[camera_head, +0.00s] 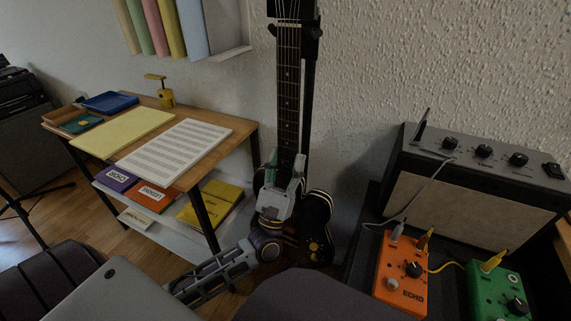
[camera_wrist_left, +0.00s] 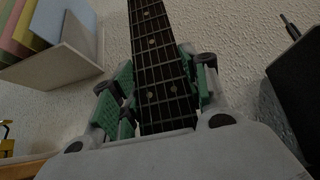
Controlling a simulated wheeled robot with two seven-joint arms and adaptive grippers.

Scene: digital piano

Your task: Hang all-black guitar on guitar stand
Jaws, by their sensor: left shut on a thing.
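The black guitar (camera_head: 289,100) stands upright against the textured wall in the head view, its dark body (camera_head: 318,220) low and its neck rising to the top edge. My left gripper (camera_head: 285,172) is shut on the lower neck, just above the body. In the left wrist view the fretted neck (camera_wrist_left: 158,70) runs between the green finger pads of the gripper (camera_wrist_left: 155,100). A black guitar stand (camera_head: 310,60) shows behind and beside the neck, with a holder near the top. Whether the headstock rests in that holder is cut off from view. My right gripper is not in view.
A wooden desk (camera_head: 232,125) with sheet music (camera_head: 175,148) and a yellow folder (camera_head: 122,134) stands left. An amplifier (camera_head: 470,190), an orange pedal (camera_head: 402,275) and a green pedal (camera_head: 500,292) with cables stand right. A shelf of coloured books (camera_head: 170,25) hangs upper left.

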